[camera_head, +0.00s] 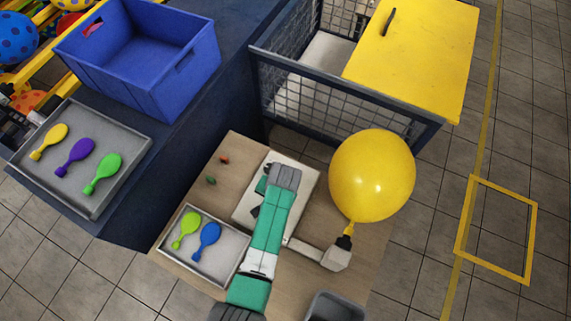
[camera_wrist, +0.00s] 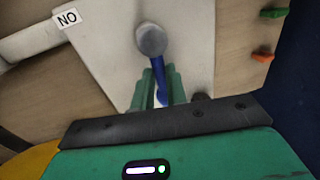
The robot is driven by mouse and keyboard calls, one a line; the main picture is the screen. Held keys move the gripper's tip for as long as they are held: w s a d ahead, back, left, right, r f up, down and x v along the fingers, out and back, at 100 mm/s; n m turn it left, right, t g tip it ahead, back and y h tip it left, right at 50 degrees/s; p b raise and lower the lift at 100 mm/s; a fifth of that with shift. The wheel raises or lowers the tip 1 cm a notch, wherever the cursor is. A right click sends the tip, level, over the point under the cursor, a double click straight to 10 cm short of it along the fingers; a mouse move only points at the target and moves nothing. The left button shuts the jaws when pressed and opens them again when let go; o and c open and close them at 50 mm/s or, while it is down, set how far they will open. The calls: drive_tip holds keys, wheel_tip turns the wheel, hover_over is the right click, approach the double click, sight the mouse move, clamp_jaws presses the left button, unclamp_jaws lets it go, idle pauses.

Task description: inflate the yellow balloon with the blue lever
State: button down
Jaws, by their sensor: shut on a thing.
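The yellow balloon (camera_head: 372,175) is large, round and inflated. Its neck sits on the dark nozzle (camera_head: 345,241) at the end of a pale arm of the pump. The pump's white body (camera_head: 298,185) is on the wooden table, partly covered by my teal arm in the head view. In the wrist view, the blue lever (camera_wrist: 158,78) with a grey round knob (camera_wrist: 151,40) stands between the teal fingers of my gripper (camera_wrist: 161,88), which are shut on it. In the head view my arm hides the lever.
A tray (camera_head: 168,254) beside my arm holds a green and a blue balloon. Another tray (camera_head: 85,205) holds yellow, purple and green balloons near a blue crate (camera_head: 140,65). A mesh cage with a yellow lid (camera_head: 420,50) stands behind. Orange and green buttons (camera_head: 224,159) are on the table.

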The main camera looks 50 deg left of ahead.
idle(0.6)
drive_tip(key=c, duration=1.4)
unclamp_jaws()
drive_tip(key=shift+a, duration=0.1)
drive_tip(key=shift+r, duration=0.1)
wheel_tip(320, 180, up, 8)
drive_tip(key=d, duration=0.1)
drive_tip(key=shift+w+d+f, duration=0.25)
